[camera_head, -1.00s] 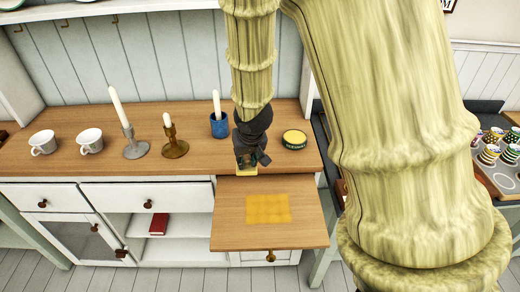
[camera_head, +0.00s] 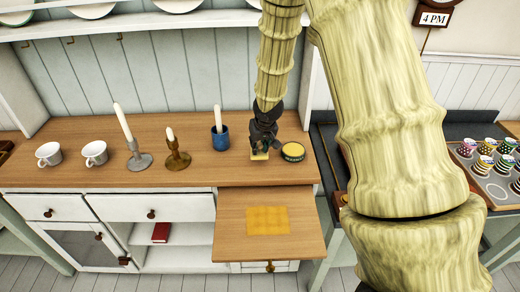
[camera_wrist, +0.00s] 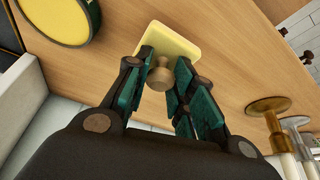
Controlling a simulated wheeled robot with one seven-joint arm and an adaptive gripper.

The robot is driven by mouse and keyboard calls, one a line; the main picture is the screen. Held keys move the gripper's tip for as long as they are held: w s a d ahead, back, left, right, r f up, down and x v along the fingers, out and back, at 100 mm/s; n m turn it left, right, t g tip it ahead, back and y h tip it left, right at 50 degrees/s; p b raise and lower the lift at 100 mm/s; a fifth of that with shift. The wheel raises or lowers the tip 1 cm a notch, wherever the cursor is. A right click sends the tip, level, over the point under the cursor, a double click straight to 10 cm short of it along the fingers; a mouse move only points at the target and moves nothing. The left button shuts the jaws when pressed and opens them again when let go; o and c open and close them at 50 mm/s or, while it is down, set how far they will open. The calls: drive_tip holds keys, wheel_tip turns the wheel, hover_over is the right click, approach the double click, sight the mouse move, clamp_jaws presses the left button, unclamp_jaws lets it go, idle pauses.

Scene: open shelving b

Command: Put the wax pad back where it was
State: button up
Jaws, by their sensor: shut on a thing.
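The wax pad is a pale yellow square pad (camera_wrist: 178,42) with a small wooden knob (camera_wrist: 159,76), seen in the wrist view. My gripper (camera_wrist: 166,66) is shut on the knob. In the head view my gripper (camera_head: 261,146) points down over the wooden counter, with the pad (camera_head: 259,156) under it, just left of a round tin (camera_head: 293,151) with yellow contents. The tin also shows in the wrist view (camera_wrist: 62,18), apart from the pad. I cannot tell whether the pad touches the counter.
A yellow cloth-like square (camera_head: 267,220) lies on the pulled-out board (camera_head: 230,246) below the counter. A blue cup (camera_head: 220,138) with a candle, a brass candlestick (camera_head: 177,160), a grey candlestick (camera_head: 138,160) and two white cups (camera_head: 94,153) stand left of my gripper.

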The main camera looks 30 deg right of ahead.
sight(260, 151)
drive_tip(key=shift+w+d+r, duration=0.1)
drive_tip(key=shift+w+d, duration=0.15)
drive_tip(key=shift+f+p, duration=0.5)
drive_tip(key=shift+f, duration=1.4)
drive_tip(key=shift+f, duration=0.1)
drive_tip(key=o, duration=1)
drive_tip(key=shift+r, duration=0.2)
drive_tip(key=b+v, duration=0.1)
drive_tip(key=v, duration=1.1)
drive_tip(key=shift+s, duration=0.1)
